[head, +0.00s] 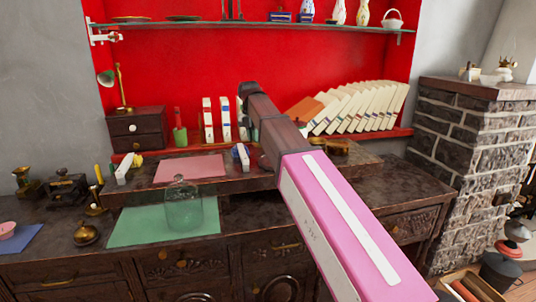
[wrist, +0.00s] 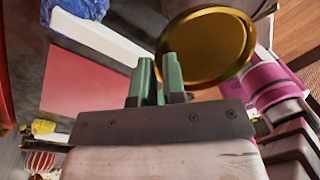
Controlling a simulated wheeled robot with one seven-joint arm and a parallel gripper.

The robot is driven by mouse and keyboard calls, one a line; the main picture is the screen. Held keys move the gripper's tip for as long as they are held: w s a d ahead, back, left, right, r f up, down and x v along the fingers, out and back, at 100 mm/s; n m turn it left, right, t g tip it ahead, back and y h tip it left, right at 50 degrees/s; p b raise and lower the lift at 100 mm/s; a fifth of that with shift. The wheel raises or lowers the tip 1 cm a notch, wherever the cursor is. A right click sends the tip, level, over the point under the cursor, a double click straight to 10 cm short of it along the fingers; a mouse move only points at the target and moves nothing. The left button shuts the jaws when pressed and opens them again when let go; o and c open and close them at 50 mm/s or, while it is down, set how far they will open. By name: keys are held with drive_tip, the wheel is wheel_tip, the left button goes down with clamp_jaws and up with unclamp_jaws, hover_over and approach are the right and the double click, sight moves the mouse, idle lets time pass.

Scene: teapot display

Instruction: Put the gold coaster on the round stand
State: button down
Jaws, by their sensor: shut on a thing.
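The gold coaster (wrist: 212,42), a round shiny disc with a raised rim, shows large in the wrist view. My gripper (wrist: 160,62) has its green fingers closed at the coaster's left edge and is shut on it. In the head view my arm crosses the middle and hides the gripper. A small brassy thing (head: 336,147) shows just right of my arm there; I cannot tell whether it is the coaster. I cannot make out the round stand in either view.
A pink mat (head: 190,168) lies on the raised shelf, with a blue-and-white object (head: 241,155) at its right. A glass cloche (head: 184,205) stands on the green mat (head: 130,228) below. Leaning books (head: 365,105) line the back. A brick pillar (head: 470,150) stands at right.

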drive_tip(key=d+f, duration=0.2)
drive_tip(key=d, duration=0.1)
drive_tip(key=d+f, duration=0.1)
drive_tip(key=d, duration=0.1)
drive_tip(key=shift+w+d+f, duration=0.15)
drive_tip(key=shift+w, duration=0.1)
drive_tip(key=shift+f, duration=1.95)
drive_tip(key=c, duration=1.2)
unclamp_jaws()
drive_tip(key=r, duration=0.8)
drive_tip(key=a+r, duration=0.1)
drive_tip(key=r, duration=0.3)
drive_tip(key=shift+w, duration=0.2)
